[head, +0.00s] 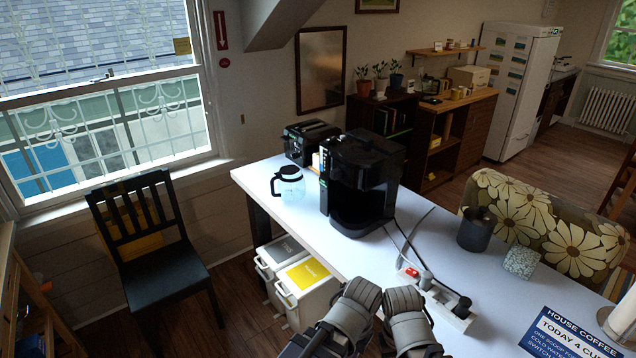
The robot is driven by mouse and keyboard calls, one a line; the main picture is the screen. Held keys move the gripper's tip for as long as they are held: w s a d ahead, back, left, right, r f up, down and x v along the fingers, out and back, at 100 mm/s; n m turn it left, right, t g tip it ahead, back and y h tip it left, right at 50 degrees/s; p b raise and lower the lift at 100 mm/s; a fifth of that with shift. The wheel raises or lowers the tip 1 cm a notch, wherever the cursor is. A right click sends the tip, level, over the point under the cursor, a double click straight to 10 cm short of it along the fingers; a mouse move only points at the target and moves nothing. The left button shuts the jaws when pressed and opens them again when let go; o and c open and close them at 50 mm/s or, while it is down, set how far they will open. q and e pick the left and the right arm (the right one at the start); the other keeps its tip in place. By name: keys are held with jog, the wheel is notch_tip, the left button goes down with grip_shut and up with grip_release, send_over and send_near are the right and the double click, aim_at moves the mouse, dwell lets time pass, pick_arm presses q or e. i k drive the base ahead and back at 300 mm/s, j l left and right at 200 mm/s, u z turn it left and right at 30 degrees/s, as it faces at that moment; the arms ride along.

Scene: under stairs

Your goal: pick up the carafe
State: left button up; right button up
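The carafe (288,187) is a small clear glass pot with a black lid and a black handle on its left side. It stands upright on the white table (262,178) near the far left edge, apart from the black coffee maker (362,180) to its right.
A black toaster (311,141) stands behind the carafe. A power strip (432,290) with cables, a dark canister (477,229) and a speckled block (521,261) lie to the right. A black chair (160,265) and white bins (305,288) stand on the floor at left.

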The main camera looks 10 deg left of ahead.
aim_at(290, 188)
jog(key=i+j+z, duration=0.2)
jog(key=j, duration=0.15)
jog(key=i+j+z, duration=0.2)
jog(key=j, duration=0.15)
jog(key=j+z, duration=0.2)
jog(key=j, duration=0.2)
jog(key=i+j, duration=0.15)
jog(key=j, duration=0.5)
jog(key=i+j+z, duration=0.1)
jog(key=j, duration=0.55)
jog(key=i+j, duration=0.15)
jog(key=j, duration=0.5)
jog(key=i+j+z, duration=0.15)
jog(key=j, duration=0.55)
jog(key=i+j, duration=0.1)
jog(key=j, duration=0.55)
